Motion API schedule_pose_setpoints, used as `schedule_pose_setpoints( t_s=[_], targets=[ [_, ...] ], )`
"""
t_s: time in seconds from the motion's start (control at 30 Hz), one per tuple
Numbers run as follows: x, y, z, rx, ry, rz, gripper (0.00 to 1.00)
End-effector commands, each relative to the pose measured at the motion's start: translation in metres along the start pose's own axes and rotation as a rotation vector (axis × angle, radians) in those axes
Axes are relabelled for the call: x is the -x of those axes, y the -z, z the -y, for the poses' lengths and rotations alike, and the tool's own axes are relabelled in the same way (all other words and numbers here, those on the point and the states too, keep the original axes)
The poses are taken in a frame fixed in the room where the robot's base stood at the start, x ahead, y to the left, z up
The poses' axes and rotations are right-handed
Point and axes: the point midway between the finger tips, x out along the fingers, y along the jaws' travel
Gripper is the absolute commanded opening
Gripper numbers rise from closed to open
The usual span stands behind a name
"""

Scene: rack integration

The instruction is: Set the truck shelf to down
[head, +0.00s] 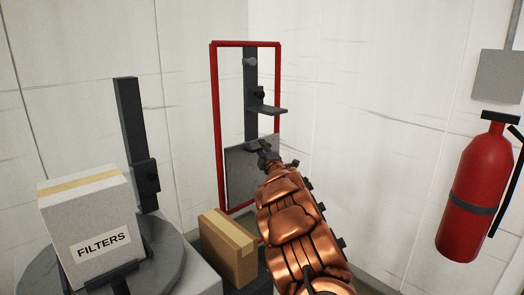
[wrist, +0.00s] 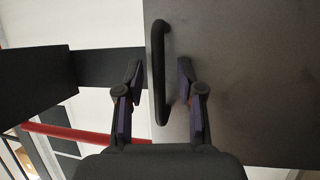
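The truck has a red upright frame (head: 216,120) standing against the back wall. Its shelf looks like the grey plate (head: 240,172), which stands upright in the lower part of the frame; the plate also fills the right of the wrist view (wrist: 250,80). A black bar handle (wrist: 158,100) runs along the plate's edge. My gripper (head: 265,152) is at the plate's upper right. In the wrist view my gripper (wrist: 160,80) is open, with one finger on each side of the handle and gaps showing. My arm hides the plate's right part in the head view.
A brown box (head: 228,248) sits low in front of the truck. A white FILTERS box (head: 85,228) stands on a round grey platform (head: 170,262) at left, by a dark post (head: 130,130). A fire extinguisher (head: 478,195) hangs at right. A dark bracket (head: 266,109) juts out above my gripper.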

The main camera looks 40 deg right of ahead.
Motion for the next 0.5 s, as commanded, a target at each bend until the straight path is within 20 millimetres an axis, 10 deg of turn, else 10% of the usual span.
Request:
schedule_pose_setpoints(
  t_s=[0.33,0.5],
  targets=[
    [-0.0017,0.0004,-0.0005,0.0,-0.001,-0.001,0.37],
    [-0.0017,0.0005,-0.0006,0.0,-0.002,-0.001,0.2]
  ],
)
